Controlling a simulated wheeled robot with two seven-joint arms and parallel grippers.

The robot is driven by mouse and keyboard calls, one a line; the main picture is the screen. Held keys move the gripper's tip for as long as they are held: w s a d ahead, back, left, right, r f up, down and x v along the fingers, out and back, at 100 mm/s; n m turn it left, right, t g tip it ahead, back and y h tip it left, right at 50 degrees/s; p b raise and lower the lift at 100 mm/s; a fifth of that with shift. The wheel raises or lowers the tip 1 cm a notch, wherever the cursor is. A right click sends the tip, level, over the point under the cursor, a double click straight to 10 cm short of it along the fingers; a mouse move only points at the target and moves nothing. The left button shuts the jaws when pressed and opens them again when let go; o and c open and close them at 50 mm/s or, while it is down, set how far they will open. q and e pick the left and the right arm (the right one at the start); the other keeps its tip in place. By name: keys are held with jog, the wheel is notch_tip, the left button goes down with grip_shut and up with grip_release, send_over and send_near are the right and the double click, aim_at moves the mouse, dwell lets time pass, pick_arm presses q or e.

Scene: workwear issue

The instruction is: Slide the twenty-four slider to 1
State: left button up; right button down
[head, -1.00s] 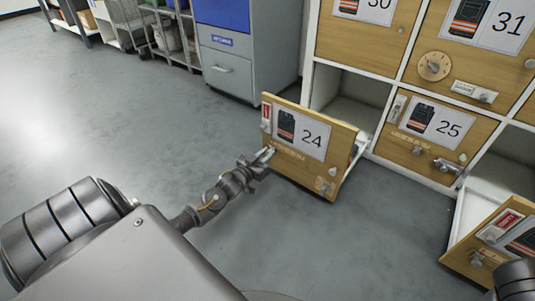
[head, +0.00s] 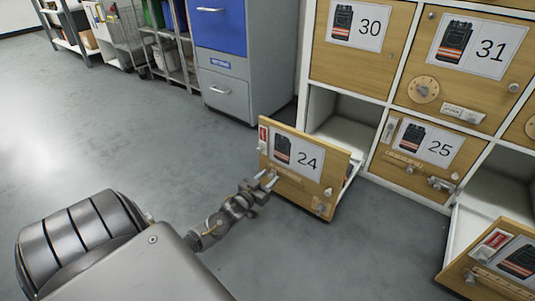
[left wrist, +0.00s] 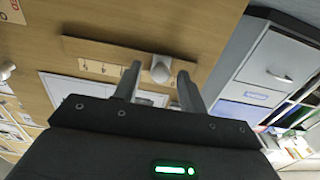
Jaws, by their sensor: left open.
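The twenty-four front (head: 325,184) is a wooden panel with a 24 label, standing out from the cabinet. Its slider has a pale strip with small marks (left wrist: 108,62) and a white knob (left wrist: 160,68); the strip also shows small in the head view (head: 290,179). The knob sits near the strip's right end in the left wrist view. My left gripper (head: 268,179) is open at the panel's left part. In the left wrist view its fingertips (left wrist: 160,78) stand on either side of the knob, with gaps visible. Whether they touch the panel I cannot tell. My right gripper is out of view.
Front 25 (head: 419,158) and fronts 30 (head: 361,38) and 31 (head: 468,56) are shut. Another front (head: 495,265) stands out at the lower right. A grey-and-blue drawer cabinet (head: 228,98) stands behind. The floor (head: 130,130) to the left is clear.

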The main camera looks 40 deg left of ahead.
pick_arm(q)
jog(key=s+d+p, duration=0.1)
jog(key=s+p, duration=0.4)
jog(key=s, duration=0.5)
jog(key=shift+s+p, duration=0.3)
